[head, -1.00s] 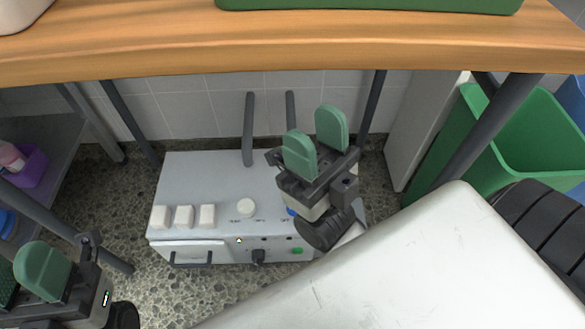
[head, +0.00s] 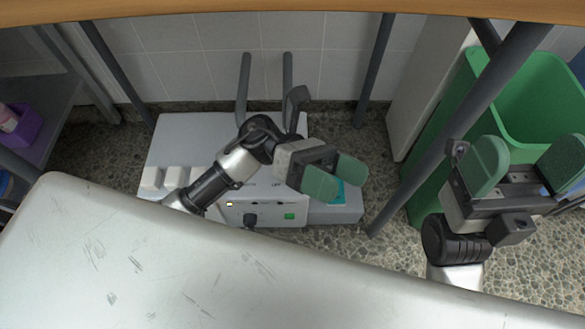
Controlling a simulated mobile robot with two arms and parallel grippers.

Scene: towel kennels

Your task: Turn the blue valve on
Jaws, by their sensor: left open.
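A grey-white box-shaped unit (head: 195,135) stands on the floor against the tiled wall. My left gripper (head: 337,177) is open, its two green fingers apart with nothing seen between them. It is in front of the right part of the unit. No blue valve can be made out; the spot just above the OFF lettering is hidden behind my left gripper. My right gripper (head: 523,167) is open and empty at the right, in front of the green bin.
A green bin (head: 440,130) stands right. Dark table legs (head: 376,70) flank the unit.

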